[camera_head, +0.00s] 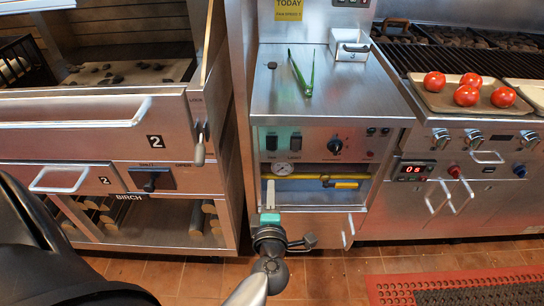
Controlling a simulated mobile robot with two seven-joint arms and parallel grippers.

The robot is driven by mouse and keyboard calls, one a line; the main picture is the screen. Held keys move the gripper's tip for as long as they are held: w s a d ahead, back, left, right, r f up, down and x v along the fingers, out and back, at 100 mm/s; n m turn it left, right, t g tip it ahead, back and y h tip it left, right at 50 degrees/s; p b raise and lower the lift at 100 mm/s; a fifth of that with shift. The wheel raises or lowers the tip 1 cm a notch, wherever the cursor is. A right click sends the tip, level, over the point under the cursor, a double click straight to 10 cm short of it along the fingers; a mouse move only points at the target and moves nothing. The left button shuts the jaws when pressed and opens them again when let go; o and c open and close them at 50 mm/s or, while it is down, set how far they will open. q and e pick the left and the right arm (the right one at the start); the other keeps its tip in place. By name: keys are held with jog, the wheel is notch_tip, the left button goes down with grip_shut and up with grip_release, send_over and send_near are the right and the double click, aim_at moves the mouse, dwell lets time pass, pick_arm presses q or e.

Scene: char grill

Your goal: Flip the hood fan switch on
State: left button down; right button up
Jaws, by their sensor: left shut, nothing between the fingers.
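Two black rocker switches, the left switch (271,142) and the right switch (295,142), sit side by side on the steel control panel (315,157) in the middle of the head view. Their labels are too small to read, so I cannot tell which one is the hood fan switch or its position. My left gripper (270,188) comes up from the bottom, its pale fingers shut and empty. In the picture it is below the left switch, in front of the gauge and yellow pipe area. A gap shows between its tips and the switches. My right gripper is not in view.
A black knob (335,146) is right of the switches. A round gauge (283,169) and a yellow pipe (345,184) lie below. Green tongs (302,75) and a steel container (349,47) rest on the counter above. A tray (440,97) with several tomatoes is at right.

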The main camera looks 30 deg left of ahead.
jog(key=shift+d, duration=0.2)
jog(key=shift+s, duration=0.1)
pick_arm(q)
jog(key=b, duration=0.3)
send_near(272, 149)
jog(key=x, duration=0.3)
jog(key=shift+x, duration=1.1)
jog(key=shift+b+x, duration=0.45)
jog(key=shift+x, duration=0.35)
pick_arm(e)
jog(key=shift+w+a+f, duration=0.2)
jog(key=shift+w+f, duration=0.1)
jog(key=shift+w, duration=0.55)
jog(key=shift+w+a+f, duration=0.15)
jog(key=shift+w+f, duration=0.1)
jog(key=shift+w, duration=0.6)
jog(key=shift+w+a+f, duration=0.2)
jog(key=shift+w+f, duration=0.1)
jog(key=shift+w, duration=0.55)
